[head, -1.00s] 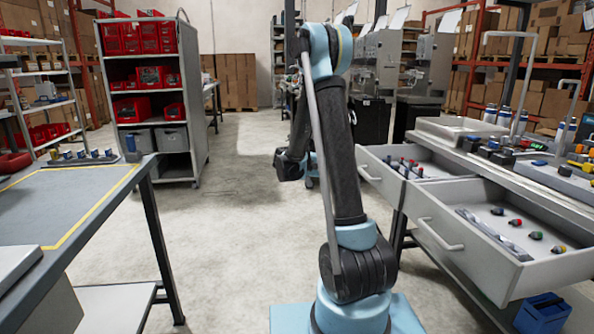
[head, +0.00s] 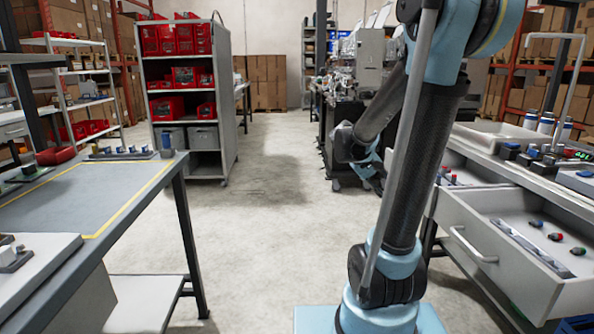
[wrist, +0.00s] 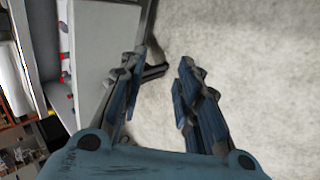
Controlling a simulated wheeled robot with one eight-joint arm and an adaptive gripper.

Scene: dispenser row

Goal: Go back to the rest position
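My gripper (wrist: 160,72) is open in the wrist view, its two blue-grey fingers apart with bare concrete floor between them. Nothing is held. In the head view my arm stands at right of centre; its fingers are not clear there, partly behind the upright arm link. The pale front of an open drawer (wrist: 95,45) is left of the fingers in the wrist view, and a dark bar, perhaps its handle, shows behind the left finger. Whether they touch cannot be told.
An open grey drawer (head: 520,262) with small coloured parts juts from the bench at right, close to my arm. A yellow-lined table (head: 85,205) stands at left. A shelf cart (head: 224,120) with red bins stands behind it. The middle floor (head: 265,215) is clear.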

